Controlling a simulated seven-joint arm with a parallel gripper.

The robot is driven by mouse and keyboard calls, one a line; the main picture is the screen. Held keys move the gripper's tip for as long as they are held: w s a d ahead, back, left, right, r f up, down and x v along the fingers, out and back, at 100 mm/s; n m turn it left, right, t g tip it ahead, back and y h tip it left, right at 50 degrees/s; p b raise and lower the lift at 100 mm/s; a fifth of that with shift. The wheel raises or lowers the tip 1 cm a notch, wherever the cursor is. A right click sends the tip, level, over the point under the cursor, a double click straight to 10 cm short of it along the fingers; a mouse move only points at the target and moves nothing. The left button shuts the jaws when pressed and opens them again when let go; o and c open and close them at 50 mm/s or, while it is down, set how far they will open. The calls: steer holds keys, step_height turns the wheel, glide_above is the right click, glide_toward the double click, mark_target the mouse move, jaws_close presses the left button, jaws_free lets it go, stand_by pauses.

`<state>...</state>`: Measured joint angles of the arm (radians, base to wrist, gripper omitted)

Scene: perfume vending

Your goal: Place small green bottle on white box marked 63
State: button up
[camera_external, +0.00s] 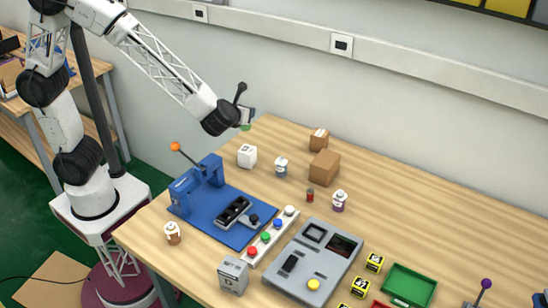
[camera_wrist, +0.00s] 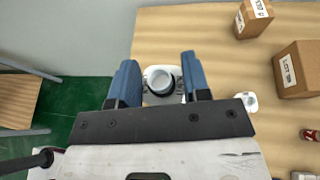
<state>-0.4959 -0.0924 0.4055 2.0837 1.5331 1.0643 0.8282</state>
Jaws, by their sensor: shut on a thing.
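My gripper (camera_external: 245,117) is high over the back left of the table, shut on a small bottle. A bit of the green bottle (camera_external: 246,127) shows just below the fingers. A white box (camera_external: 247,156) with a dark mark stands on the table below the gripper, apart from the bottle; the mark is too small to read. A pale patch behind the bottle in the wrist view may be this box.
A grey-white jar (camera_external: 281,167) stands right of the white box, with brown boxes (camera_external: 325,164) behind. A blue fixture (camera_external: 205,180) is in front of the box. A grey box (camera_external: 233,275) and a grey panel (camera_external: 312,262) are nearer the front. Air around the gripper is clear.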

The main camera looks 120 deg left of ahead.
mark_target(246, 130)
steer(key=shift+w+d+r, duration=0.2)
steer(key=shift+r, duration=0.25)
steer(key=shift+w+d+r, duration=0.2)
steer(key=shift+r, duration=0.25)
steer(key=shift+f, duration=3.2)
steer(key=shift+f, duration=1.85)
steer(key=shift+f, duration=0.15)
steer(key=o, duration=0.9)
